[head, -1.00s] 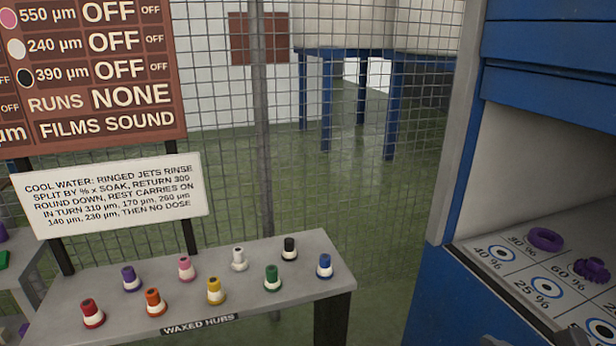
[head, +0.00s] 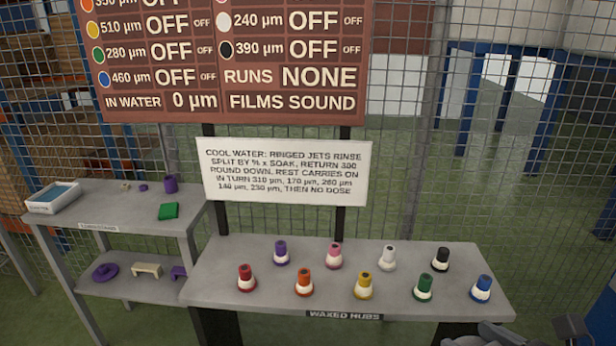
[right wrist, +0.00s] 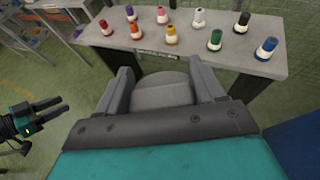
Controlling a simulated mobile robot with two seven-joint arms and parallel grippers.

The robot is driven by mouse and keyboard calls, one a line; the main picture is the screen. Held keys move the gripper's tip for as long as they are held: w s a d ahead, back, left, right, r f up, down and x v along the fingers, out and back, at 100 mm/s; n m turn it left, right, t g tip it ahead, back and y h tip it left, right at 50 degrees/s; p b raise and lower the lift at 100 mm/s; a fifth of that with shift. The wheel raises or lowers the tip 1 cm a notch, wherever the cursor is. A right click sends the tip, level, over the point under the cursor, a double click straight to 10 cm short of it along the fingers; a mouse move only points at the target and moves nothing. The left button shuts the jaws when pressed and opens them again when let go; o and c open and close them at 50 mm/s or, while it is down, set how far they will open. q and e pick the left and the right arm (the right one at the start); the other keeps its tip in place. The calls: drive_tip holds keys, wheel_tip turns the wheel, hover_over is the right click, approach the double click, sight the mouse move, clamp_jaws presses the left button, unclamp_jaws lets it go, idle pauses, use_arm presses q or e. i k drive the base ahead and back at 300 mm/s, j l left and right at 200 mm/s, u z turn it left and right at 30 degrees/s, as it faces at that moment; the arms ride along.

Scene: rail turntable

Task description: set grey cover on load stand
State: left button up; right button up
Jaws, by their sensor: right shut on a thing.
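The grey cover (right wrist: 162,94), a rounded grey piece, sits between the fingers of my right gripper (right wrist: 163,78) in the right wrist view. My right gripper is shut on it, in front of the hub table and apart from it. Grey parts at the bottom right edge of the head view are cut off. My left gripper (right wrist: 48,108) shows small and dark at the left of the right wrist view; its jaw state is unclear. I cannot pick out the load stand by name; the label on the left shelf is too small to read.
A grey table (head: 225,285) labelled waxed hubs carries several coloured hubs. A two-level shelf (head: 110,215) at left holds a white tray (head: 53,197), a green block (head: 168,211) and purple pieces. Signboards (head: 288,172) and a mesh fence stand behind. A blue surface (right wrist: 298,142) lies at right.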

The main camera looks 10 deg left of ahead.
sight(127, 209)
drive_tip(key=i+j+u, duration=0.1)
drive_tip(key=j+u, duration=0.2)
drive_tip(key=i+j+u, duration=0.75)
drive_tip(key=j, duration=0.25)
drive_tip(key=i+j+u, duration=0.1)
drive_tip(key=i+j, duration=1.1)
